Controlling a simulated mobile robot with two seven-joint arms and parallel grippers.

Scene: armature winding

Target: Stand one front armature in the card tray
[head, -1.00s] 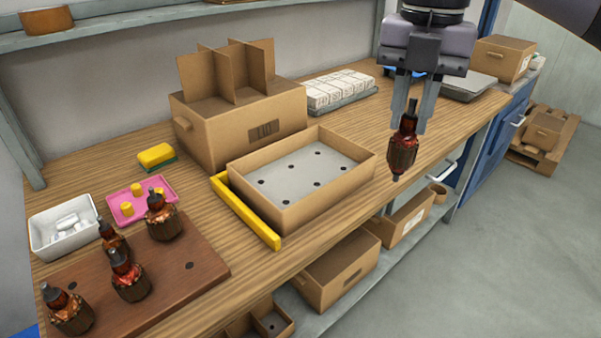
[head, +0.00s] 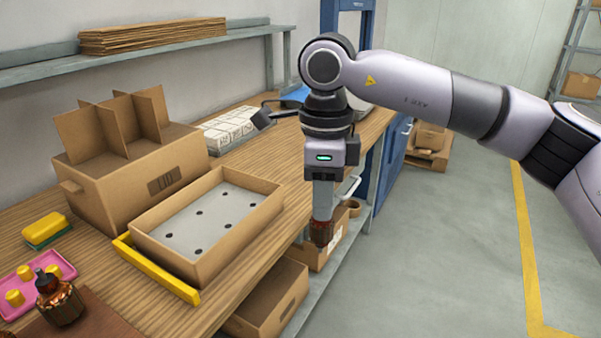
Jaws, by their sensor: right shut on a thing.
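My right gripper (head: 323,214) is shut on an armature (head: 321,234) with a dark copper-brown body. It holds the armature hanging down, off the front edge of the bench and to the right of the card tray. The gripper hides the armature's upper part. The card tray (head: 232,258) is a low cardboard box on the bench with a grey floor and several dark holes; no armature stands in it. Another armature (head: 61,301) stands upright on the brown wooden board (head: 98,318) at the lower left. My left gripper is not in view.
A yellow bar (head: 158,270) lies along the tray's front left side. A cardboard box with dividers (head: 139,187) stands behind the tray. A pink tray (head: 58,266) and a yellow sponge (head: 44,228) are at left. White boxes (head: 229,131) sit behind. The lower shelf holds cartons.

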